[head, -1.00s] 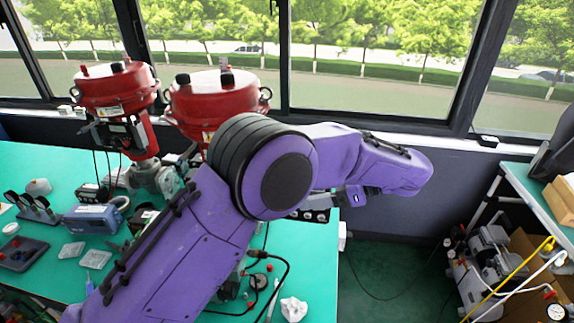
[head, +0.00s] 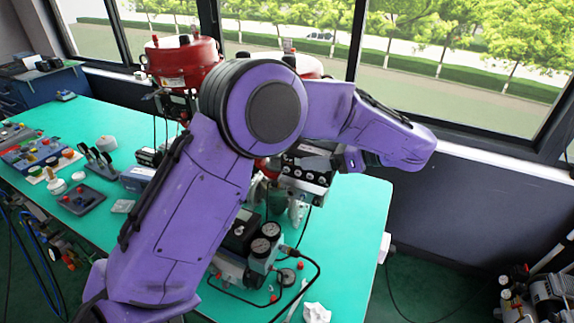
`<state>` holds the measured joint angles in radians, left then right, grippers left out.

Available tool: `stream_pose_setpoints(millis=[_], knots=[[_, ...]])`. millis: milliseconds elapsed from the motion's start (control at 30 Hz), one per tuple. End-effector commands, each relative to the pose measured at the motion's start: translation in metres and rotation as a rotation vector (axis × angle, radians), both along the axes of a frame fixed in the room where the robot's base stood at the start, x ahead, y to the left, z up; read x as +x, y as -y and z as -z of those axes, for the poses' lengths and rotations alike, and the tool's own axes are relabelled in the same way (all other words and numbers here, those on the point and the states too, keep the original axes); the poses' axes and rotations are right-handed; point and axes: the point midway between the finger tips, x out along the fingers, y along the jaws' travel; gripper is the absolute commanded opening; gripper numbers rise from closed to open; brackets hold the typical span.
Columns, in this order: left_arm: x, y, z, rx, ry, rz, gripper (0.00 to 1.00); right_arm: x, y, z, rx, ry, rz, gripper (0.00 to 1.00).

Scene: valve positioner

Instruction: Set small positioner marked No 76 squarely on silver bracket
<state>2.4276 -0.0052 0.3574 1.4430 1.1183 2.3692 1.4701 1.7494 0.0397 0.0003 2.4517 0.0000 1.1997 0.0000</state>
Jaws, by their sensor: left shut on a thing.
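My purple left arm crosses the picture in front of the valves, and its left gripper (head: 338,160) points back to the left from the wrist. It is shut on a black and silver positioner (head: 306,172) with a row of round ports or knobs along its face. The positioner is held above the table near the second valve; I cannot read any number on it. Silver metal parts (head: 298,208) show just under it. I cannot pick out the silver bracket, and my arm hides much of that area. My right gripper is not in view.
A red actuator (head: 183,62) stands at the back; a second (head: 310,66) is mostly behind my arm. A unit with round gauges (head: 262,247) and a black cable sits on the green table (head: 345,245). A white crumpled cloth (head: 316,312) lies at the front. Small parts lie left.

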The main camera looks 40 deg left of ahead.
Motion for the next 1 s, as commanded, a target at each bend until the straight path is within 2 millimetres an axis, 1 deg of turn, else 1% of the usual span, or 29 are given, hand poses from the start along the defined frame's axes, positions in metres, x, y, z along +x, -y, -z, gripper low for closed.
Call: stream_pose_setpoints(millis=[33, 267, 300, 400, 433, 500, 700, 733, 767, 800, 1000], knots=[[0.002, -0.006, 0.001, 0.000, -0.002, 0.004, 0.04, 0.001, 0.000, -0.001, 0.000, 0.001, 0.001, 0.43], [0.004, -0.026, 0.002, 0.000, -0.004, 0.007, 0.04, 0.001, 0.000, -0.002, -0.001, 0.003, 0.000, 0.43], [0.004, -0.029, 0.010, 0.002, -0.007, 0.009, 0.04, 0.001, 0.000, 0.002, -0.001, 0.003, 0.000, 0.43], [0.004, -0.028, 0.032, 0.000, -0.008, 0.008, 0.04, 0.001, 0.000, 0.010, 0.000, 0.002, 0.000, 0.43], [0.004, -0.028, 0.036, 0.001, -0.006, 0.007, 0.04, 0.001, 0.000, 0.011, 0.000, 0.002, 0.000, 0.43], [0.004, -0.029, 0.039, 0.001, -0.006, 0.005, 0.04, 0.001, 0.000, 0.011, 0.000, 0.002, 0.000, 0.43], [0.003, -0.029, 0.038, 0.000, -0.004, 0.005, 0.04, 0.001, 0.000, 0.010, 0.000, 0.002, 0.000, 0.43], [0.003, -0.029, 0.039, 0.000, -0.006, 0.005, 0.71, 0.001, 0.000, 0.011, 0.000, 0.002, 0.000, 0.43], [0.003, -0.029, 0.039, 0.000, -0.006, 0.005, 0.81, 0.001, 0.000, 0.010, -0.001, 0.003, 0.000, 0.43], [0.003, -0.029, 0.039, 0.000, -0.006, 0.005, 0.93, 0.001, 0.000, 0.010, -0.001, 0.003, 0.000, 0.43], [0.003, -0.028, 0.039, 0.000, -0.005, 0.005, 0.93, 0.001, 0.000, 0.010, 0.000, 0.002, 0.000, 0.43]])
